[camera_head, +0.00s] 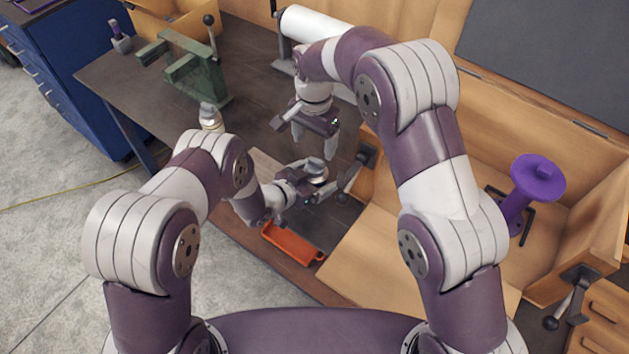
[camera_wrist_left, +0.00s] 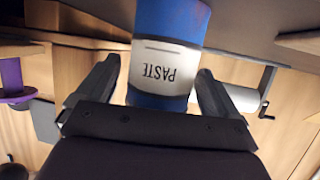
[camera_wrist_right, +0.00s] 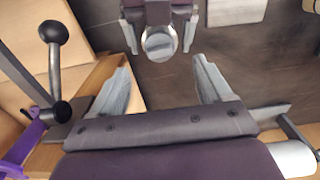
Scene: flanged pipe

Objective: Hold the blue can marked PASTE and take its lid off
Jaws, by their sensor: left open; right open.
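The blue can (camera_wrist_left: 166,65) has a white band marked PASTE and stands between the fingers of my left gripper (camera_wrist_left: 160,80). The picture is upside down there, and the can's lid end is hidden behind the gripper body. My left gripper is open around the can; it shows in the head view (camera_head: 322,180). The round grey lid (camera_wrist_right: 159,43) is seen from above in the right wrist view; it also shows in the head view (camera_head: 316,164). My right gripper (camera_wrist_right: 160,72) is open and empty, above the lid, pointing down, apart from it.
An orange tray (camera_head: 293,244) lies near the bench's front edge. A green clamp-like fixture (camera_head: 193,72) and a small jar (camera_head: 211,116) stand left. A white roll (camera_head: 310,27) is behind. A wooden box with a purple spool (camera_head: 537,178) and black-knobbed levers is right.

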